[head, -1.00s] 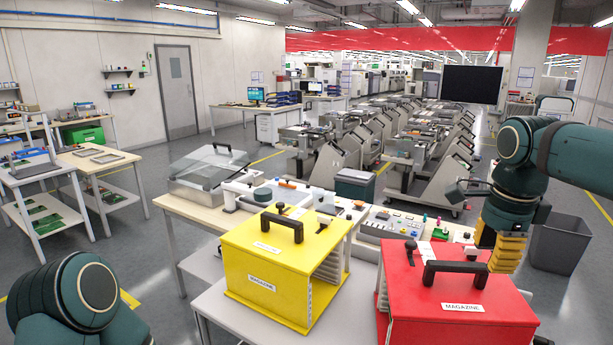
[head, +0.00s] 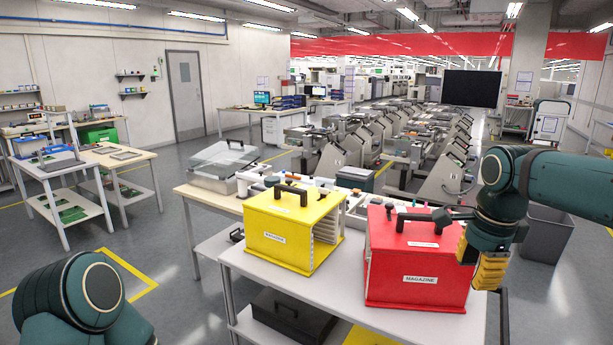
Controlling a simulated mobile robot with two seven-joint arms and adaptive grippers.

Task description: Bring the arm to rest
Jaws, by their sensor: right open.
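My right gripper (head: 479,262) hangs pointing down at the right side of the red magazine (head: 415,265), with its yellow ribbed fingers open. Nothing shows between the fingers. They overlap the magazine's right edge in the picture, and I cannot tell whether they touch it. The red magazine stands upright with a black handle on top. Of my left arm, only a dark green rounded link shows at the lower left; its gripper is out of view.
A yellow magazine (head: 283,240) stands left of the red one on the white trolley top (head: 350,300). Behind is a bench with a clear-lidded box (head: 222,165). A grey bin (head: 545,235) stands at the right. Open floor lies at the left.

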